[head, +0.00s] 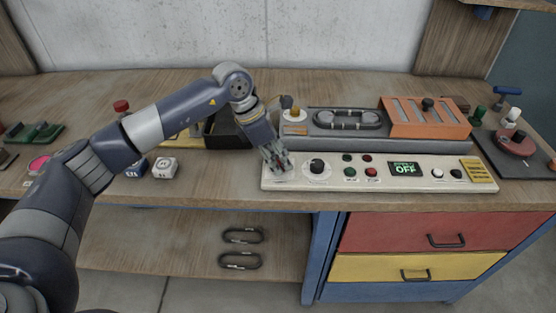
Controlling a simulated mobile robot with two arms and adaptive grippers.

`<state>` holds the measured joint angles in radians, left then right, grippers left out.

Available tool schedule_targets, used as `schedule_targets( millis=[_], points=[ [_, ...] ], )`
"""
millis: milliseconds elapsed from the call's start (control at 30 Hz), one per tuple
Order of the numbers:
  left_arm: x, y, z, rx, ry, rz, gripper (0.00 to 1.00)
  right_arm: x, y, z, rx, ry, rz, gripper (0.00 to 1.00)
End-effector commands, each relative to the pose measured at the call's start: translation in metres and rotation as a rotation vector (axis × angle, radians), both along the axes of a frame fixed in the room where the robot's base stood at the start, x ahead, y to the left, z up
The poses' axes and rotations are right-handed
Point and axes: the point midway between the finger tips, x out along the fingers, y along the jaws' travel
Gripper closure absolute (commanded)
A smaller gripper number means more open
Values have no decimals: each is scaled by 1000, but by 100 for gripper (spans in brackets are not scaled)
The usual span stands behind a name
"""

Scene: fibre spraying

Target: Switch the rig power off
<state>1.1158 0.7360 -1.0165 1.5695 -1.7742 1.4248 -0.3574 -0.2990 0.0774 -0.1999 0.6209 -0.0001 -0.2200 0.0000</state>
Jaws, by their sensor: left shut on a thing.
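The rig's pale control panel (330,177) lies along the front of the workbench. Its green display (405,169) reads OFF, with a smaller line above that is too small to read surely. My left gripper (281,168) reaches down onto the panel's left end and is shut on a small control there, likely the power switch, which the fingers hide. A black knob (317,166) is just right of the fingers. Red and green buttons (371,172) sit between the knob and the display. My right gripper is out of view.
Behind the panel stand a grey unit with an oval track (347,119) and an orange slotted block (425,118). White dice-like blocks (165,168) lie left of the panel. A red round device (514,142) is at right. Black oval rings (243,235) lie on the lower shelf.

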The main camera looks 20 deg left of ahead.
Motion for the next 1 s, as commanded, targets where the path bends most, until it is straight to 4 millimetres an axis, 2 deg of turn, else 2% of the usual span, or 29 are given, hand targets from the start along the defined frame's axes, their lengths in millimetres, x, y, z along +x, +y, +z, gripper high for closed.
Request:
schedule_targets(
  millis=[200, 500, 1000],
  points=[
    [-1, -1, -2, 0, -1, 175, 92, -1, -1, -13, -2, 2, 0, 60],
    [-1, -1, -1, 0, -1, 337, 92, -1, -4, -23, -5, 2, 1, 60],
    [-1, -1, 0, 0, 1, 401, 92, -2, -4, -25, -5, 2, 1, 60]
  ],
)
